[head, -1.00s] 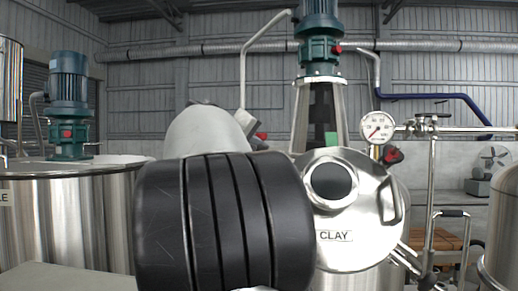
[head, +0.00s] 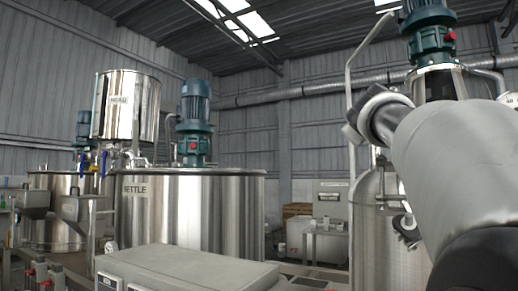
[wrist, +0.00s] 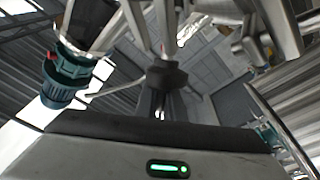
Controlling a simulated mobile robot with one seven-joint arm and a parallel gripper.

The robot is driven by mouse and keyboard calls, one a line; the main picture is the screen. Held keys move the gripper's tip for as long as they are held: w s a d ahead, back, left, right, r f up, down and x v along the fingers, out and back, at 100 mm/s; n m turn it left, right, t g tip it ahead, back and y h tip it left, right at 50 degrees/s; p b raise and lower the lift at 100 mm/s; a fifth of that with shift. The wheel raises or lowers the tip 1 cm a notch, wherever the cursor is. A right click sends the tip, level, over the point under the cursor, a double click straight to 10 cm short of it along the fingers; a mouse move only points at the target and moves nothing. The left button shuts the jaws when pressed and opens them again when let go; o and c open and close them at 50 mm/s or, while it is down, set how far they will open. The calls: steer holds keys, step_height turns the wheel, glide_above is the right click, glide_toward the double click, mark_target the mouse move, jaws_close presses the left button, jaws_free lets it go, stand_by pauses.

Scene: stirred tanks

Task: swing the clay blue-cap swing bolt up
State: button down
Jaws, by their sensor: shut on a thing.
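In the wrist view my gripper (wrist: 162,92) reaches up from the bottom centre, its two narrow fingers close together. A dark, rounded piece (wrist: 166,76) sits at the fingertips, with a pale rod or bar beyond it. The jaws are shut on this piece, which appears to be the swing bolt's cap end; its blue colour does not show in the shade. In the head view my arm covers the right side and hides most of the vessel there. My gripper and the CLAY label do not show in that view.
A teal motor (head: 428,32) tops the right-hand vessel (head: 375,235). A teal motor (wrist: 68,78) also shows in the wrist view.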

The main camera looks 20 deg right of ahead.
steer(key=shift+s+a+b, duration=0.3)
steer(key=shift+s+b, duration=0.25)
steer(key=shift+s, duration=0.1)
steer(key=s+t, duration=0.1)
steer(key=s+a+t+b, duration=0.1)
steer(key=s, duration=0.1)
steer(key=shift+s+a+r, duration=0.1)
steer(key=shift+s+r, duration=0.05)
steer(key=shift+r, duration=0.05)
steer(key=shift+s+a+b, duration=0.2)
steer(key=shift+s+b, duration=0.3)
steer(key=shift+s, duration=0.9)
steer(key=c, duration=1.9)
jaws_free()
steer(key=shift+s, duration=0.2)
steer(key=shift+o, duration=0.2)
steer(key=shift+w+f, duration=0.2)
steer(key=shift+w, duration=0.05)
steer(key=shift+a, duration=0.1)
steer(key=shift+f, duration=0.15)
